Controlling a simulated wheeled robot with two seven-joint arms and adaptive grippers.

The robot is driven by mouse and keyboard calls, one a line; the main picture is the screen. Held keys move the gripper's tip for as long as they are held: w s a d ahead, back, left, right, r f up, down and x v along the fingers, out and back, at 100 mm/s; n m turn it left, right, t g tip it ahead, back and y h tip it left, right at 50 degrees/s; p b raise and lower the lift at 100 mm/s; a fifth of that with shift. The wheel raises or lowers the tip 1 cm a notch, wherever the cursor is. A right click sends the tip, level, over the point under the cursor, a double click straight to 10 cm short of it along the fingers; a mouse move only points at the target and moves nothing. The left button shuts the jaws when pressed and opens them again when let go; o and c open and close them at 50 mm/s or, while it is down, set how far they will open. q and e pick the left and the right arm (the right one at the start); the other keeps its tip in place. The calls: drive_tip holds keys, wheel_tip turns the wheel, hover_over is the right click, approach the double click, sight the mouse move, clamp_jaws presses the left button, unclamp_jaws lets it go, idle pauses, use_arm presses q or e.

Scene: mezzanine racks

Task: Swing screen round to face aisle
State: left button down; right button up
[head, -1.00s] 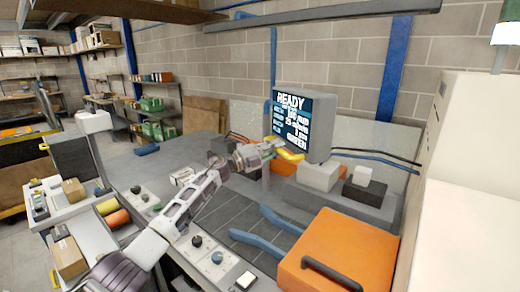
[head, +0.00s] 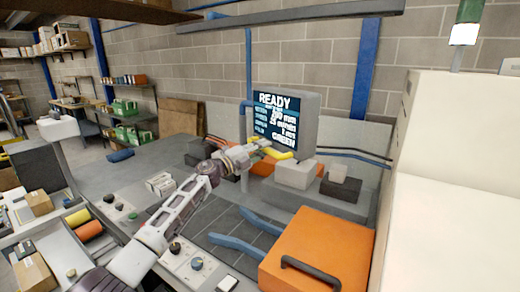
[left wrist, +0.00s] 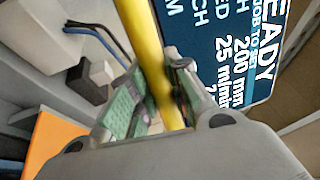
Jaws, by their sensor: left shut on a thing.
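The screen (head: 277,121) is a grey box with a dark blue face reading READY in white letters. It stands at the back of the machine bed in the head view, its face turned toward me and a little left. A yellow handle (head: 281,154) sticks out at its lower edge. My left gripper (head: 260,151) is shut on this handle. In the left wrist view the yellow bar (left wrist: 152,45) runs between the green-padded fingers (left wrist: 160,84), with the screen face (left wrist: 225,55) close behind. My right gripper does not show.
An orange cover (head: 318,250) with a dark handle lies front right, beside blue hoses (head: 238,243). Light and dark blocks (head: 293,175) sit just below the screen. A large white housing (head: 445,190) fills the right side. The grey top (head: 130,175) at left is mostly clear.

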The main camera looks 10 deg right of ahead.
use_arm(q)
drive_tip(key=shift+d+f, duration=0.1)
drive_tip(key=shift+f, duration=0.05)
drive_tip(key=c, duration=1.3)
unclamp_jaws()
drive_tip(key=shift+a, duration=0.2)
drive_tip(key=shift+v, duration=5.8)
drive_tip(key=shift+s, duration=0.15)
drive_tip(key=shift+f, duration=0.1)
